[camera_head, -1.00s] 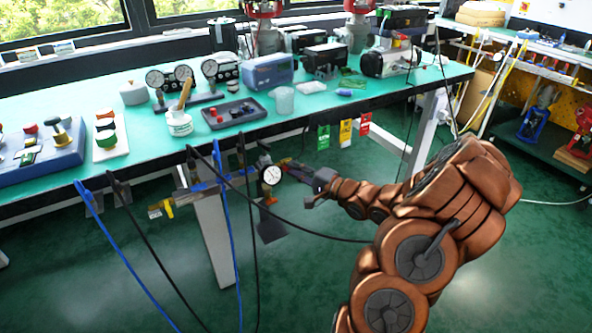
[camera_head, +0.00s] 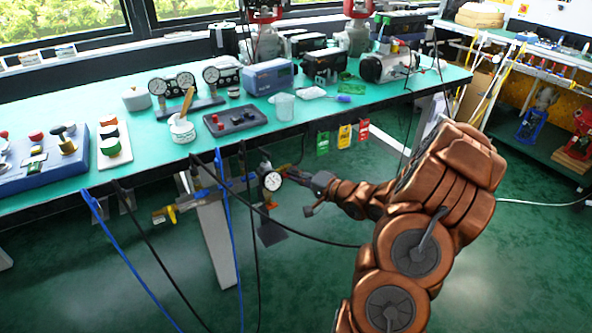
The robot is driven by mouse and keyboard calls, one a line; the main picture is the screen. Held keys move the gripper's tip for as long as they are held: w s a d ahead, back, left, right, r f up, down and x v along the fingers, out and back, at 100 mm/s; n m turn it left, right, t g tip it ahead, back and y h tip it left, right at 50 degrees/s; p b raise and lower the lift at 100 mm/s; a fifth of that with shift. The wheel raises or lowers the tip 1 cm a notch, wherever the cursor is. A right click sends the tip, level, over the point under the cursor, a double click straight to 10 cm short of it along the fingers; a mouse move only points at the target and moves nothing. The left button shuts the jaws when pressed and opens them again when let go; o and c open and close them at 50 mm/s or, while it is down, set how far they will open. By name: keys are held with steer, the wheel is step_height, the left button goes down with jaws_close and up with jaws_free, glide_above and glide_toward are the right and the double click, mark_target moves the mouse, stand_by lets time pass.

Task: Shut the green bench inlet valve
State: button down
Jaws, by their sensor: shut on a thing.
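Below the bench's front edge, a pipe assembly carries a round white-faced gauge (camera_head: 272,181) and a yellow valve part (camera_head: 165,214) at its left end. My gripper (camera_head: 293,174) reaches in from the right, just beside the gauge under the bench. Its jaws are small and dark here; they are shut on a part of the inlet piping, which looks like the valve's handle. The jaws and the shadow under the bench hide most of that part. I cannot make out the green of the inlet valve, nor its handle's angle.
The green-topped bench (camera_head: 100,185) carries gauges, a blue instrument (camera_head: 268,77) and a dark tray (camera_head: 235,118). Blue and black hoses (camera_head: 225,220) hang in front of the piping. Green, yellow and red tags (camera_head: 344,136) hang from the edge.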

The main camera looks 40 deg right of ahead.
steer(key=shift+a+r+n+g+h+b, duration=0.1)
steer(key=shift+n+g+h+b, duration=0.4)
steer(key=shift+n+h, duration=0.9)
steer(key=shift+a+r+n+g+h+b, duration=0.15)
steer(key=shift+n+g+h+b, duration=0.35)
steer(key=shift+n, duration=1.65)
steer(key=shift+a+f+n+g+h+b, duration=0.1)
steer(key=shift+n+g+h+b, duration=0.4)
steer(key=shift+n+h, duration=1)
steer(key=shift+r+n+y, duration=0.1)
steer(key=shift+n+y, duration=0.2)
steer(key=shift+n, duration=0.15)
steer(key=c, duration=1.2)
jaws_free()
steer(key=shift+c, duration=0.2)
steer(key=shift+r+t, duration=0.1)
steer(key=shift+t, duration=0.2)
